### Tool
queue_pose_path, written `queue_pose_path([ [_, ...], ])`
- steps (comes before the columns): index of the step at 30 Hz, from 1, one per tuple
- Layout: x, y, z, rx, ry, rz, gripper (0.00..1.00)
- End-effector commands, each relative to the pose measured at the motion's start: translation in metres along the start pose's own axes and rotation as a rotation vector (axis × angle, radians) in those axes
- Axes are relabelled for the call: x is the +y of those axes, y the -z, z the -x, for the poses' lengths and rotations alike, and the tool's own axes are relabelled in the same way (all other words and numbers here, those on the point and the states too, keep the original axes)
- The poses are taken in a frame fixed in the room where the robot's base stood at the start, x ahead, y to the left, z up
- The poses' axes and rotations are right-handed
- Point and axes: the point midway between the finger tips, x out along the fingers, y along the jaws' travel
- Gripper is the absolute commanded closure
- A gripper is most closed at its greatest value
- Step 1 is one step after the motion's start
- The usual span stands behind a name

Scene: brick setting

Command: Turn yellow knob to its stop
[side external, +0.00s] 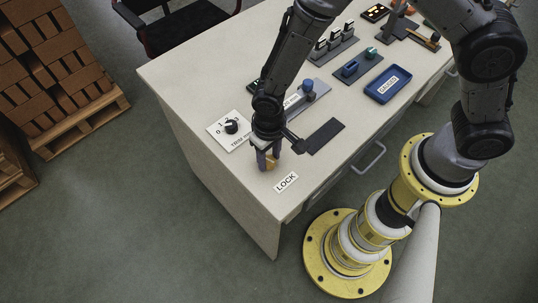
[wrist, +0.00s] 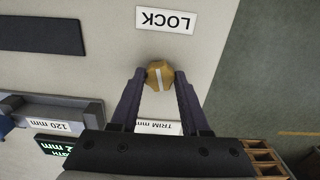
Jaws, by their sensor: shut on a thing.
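The yellow knob (wrist: 158,70) sits on the pale tabletop beside the LOCK label (wrist: 165,20), and a light stripe runs along its top. In the side external view the knob (side external: 270,163) shows only in part between the fingers, near the table's near corner. My gripper (side external: 267,160) points down over it. In the wrist view my gripper (wrist: 159,76) has one finger on each side of the knob, shut on it. The knob's base and any stop marks are hidden or too small to tell.
A dial with a black knob (side external: 231,126) stands left of my gripper. A dark flat pad (side external: 325,136) lies to its right. A slide with a blue knob (side external: 308,88) and a blue tray (side external: 388,84) are farther back. The LOCK label (side external: 286,182) lies in front.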

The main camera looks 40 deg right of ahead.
Motion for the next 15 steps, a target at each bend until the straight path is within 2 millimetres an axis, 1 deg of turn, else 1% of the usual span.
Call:
queue_pose_path([
  [15, 0.0006, -0.0001, 0.0010, 0.000, 0.000, 0.489, 1.00],
])
